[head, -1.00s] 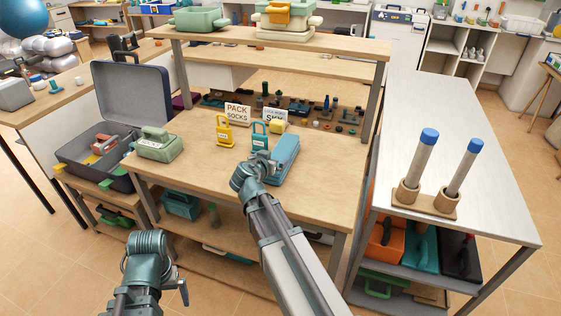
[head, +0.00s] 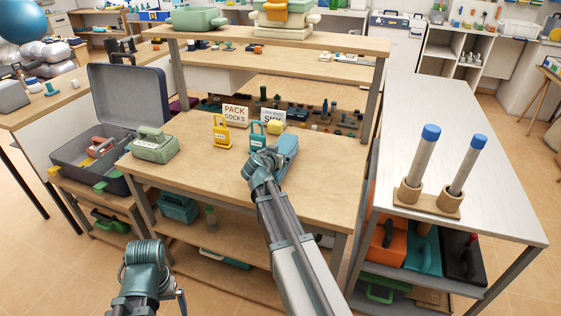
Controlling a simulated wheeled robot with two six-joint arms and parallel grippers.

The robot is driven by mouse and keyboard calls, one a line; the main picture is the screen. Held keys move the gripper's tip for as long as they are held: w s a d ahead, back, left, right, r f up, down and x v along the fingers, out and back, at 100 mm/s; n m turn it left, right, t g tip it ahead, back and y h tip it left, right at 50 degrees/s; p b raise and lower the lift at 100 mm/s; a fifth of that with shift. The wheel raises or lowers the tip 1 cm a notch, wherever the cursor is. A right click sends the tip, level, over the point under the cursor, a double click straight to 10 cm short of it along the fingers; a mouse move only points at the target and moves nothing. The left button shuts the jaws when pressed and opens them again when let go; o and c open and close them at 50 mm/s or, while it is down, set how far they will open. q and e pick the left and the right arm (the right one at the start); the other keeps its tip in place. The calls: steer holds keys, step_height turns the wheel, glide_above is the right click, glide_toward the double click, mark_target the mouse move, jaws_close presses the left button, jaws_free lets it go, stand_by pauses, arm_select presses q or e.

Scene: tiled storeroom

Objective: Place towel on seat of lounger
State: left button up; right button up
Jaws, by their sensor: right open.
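My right gripper (head: 266,157) is open above the wooden workbench, over the near left side of a blue, padded-looking item (head: 288,146). The gripper hides part of this item, and I cannot tell whether it is a towel or a case, nor whether the fingers touch it. No lounger can be clearly made out. My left gripper (head: 181,296) is low at the bottom left, in front of the bench, and its fingers are mostly hidden.
An open grey case (head: 125,93) stands left. A metal table (head: 400,120) stands right. The bench front is clear.

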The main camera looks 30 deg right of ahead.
steer(key=shift+c, duration=0.2)
steer(key=c, duration=1.2)
arm_select(q)
steer(key=shift+r, duration=0.2)
arm_select(e)
steer(key=shift+r, duration=0.15)
